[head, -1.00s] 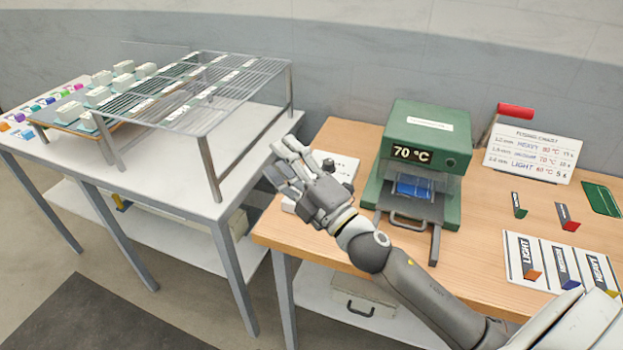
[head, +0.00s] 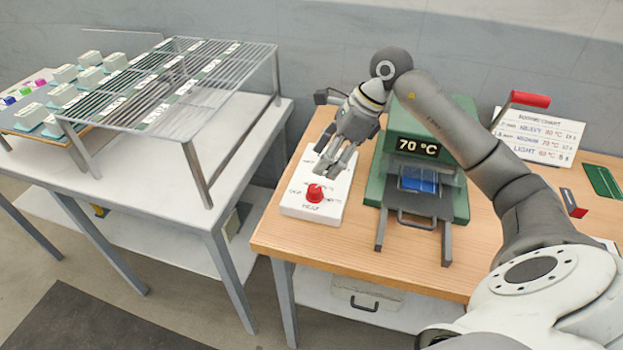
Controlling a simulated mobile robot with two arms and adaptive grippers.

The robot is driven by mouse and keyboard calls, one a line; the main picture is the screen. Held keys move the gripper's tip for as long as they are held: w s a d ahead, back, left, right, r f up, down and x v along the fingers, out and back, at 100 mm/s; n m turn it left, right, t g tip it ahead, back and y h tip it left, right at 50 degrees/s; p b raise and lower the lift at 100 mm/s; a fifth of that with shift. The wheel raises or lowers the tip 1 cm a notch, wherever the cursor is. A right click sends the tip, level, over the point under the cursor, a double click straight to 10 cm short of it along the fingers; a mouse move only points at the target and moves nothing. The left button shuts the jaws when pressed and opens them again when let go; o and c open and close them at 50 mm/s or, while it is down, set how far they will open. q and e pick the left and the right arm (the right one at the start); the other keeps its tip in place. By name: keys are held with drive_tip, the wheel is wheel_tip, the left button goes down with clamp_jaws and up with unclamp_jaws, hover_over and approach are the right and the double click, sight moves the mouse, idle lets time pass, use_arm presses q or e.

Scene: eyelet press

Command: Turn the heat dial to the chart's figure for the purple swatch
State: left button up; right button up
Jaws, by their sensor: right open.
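The red heat dial (head: 314,193) sits on a white control plate (head: 299,211) marked HEAT, left of the green press (head: 376,190). My right gripper (head: 329,172) is open, pointing down just above and behind the dial, apart from it as far as I can see. It hides part of the plate's markings. The press display (head: 417,147) reads 70 °C. The chart (head: 565,136) stands at the back right, with rows HEAVY, MEDIUM and LIGHT; its small figures are hard to read. A blue piece (head: 419,179) lies in the press. I cannot identify a purple swatch. My left gripper is out of view.
A wire rack (head: 200,75) stands on the grey table (head: 225,125) at left, beside several pale blocks and small coloured pieces. A red-ended lever (head: 530,98) rises beside the press. A dark card with a red end (head: 573,203) stands at right. The wooden bench front (head: 340,245) is clear.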

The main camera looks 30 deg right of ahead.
sight(316, 188)
drive_tip(key=shift+h, duration=0.4)
drive_tip(key=p+x, duration=0.1)
drive_tip(key=x, duration=0.2)
drive_tip(key=d+p+x, duration=0.1)
drive_tip(key=x, duration=0.4)
drive_tip(key=shift+s+d+f+p, duration=0.2)
drive_tip(key=shift+f+p, duration=0.2)
drive_tip(key=shift+f, duration=0.25)
drive_tip(key=shift+w+a+f, duration=0.15)
drive_tip(key=shift+w+f, duration=0.05)
drive_tip(key=shift+f, duration=0.35)
drive_tip(key=c, duration=1)
